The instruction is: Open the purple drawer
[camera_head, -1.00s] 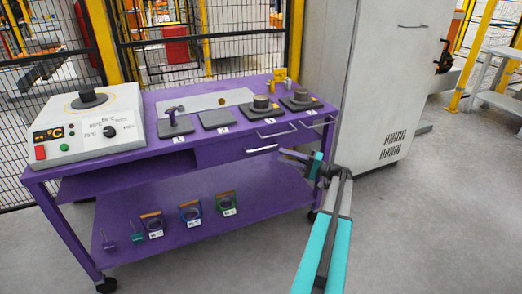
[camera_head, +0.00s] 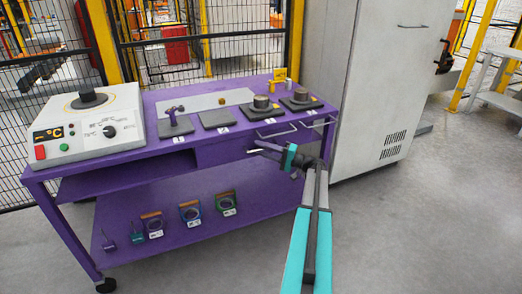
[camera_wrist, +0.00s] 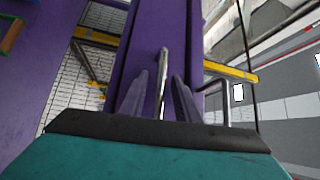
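The purple drawer (camera_head: 225,151) is in the upper right front of the purple cart, with a light bar handle (camera_head: 254,151) on its face. My gripper (camera_head: 267,148), on its teal and grey arm, is in front of this drawer at the handle and partly covers it. In the wrist view my gripper (camera_wrist: 158,98) is open. A silver bar handle (camera_wrist: 163,62) runs between its two fingers, with a gap showing on each side. The drawer looks shut. Whether a finger touches the handle cannot be told.
A heater with dials (camera_head: 95,125) and numbered pads stand on the cart top (camera_head: 155,97). A grey cabinet (camera_head: 385,90) stands right. The floor in front is clear.

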